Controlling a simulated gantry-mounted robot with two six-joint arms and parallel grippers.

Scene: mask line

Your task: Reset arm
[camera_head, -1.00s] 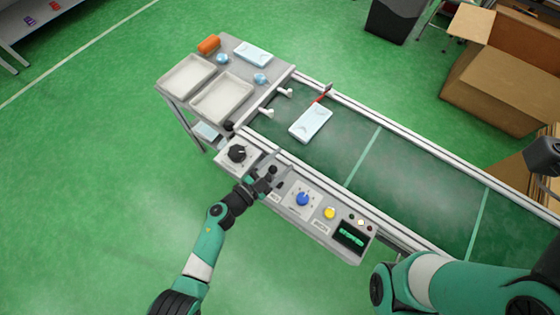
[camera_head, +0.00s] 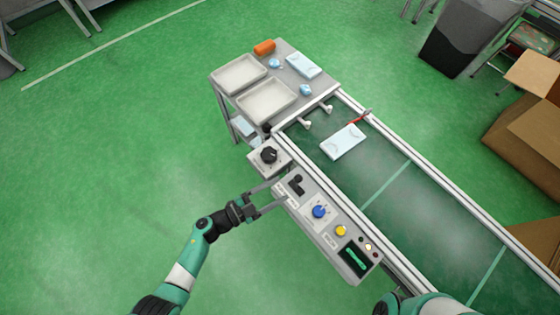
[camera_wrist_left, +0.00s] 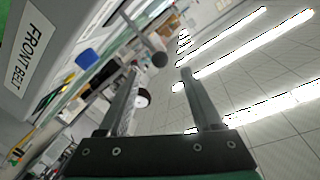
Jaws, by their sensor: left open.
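My left gripper (camera_head: 281,192) is open and empty beside the near edge of the grey control panel (camera_head: 300,213), by the black lever switch (camera_head: 297,184). In the left wrist view its two fingers (camera_wrist_left: 159,72) stand apart with nothing held between them. A panel side labelled "FRONT BELT" (camera_wrist_left: 32,52) is at the upper left there. Of my right arm only a link shows at the bottom of the head view; its gripper is out of view.
A pale blue mask pack (camera_head: 343,142) lies on the green conveyor (camera_head: 420,200). Two trays (camera_head: 266,97) stand on a side table. Floor left of the panel is clear.

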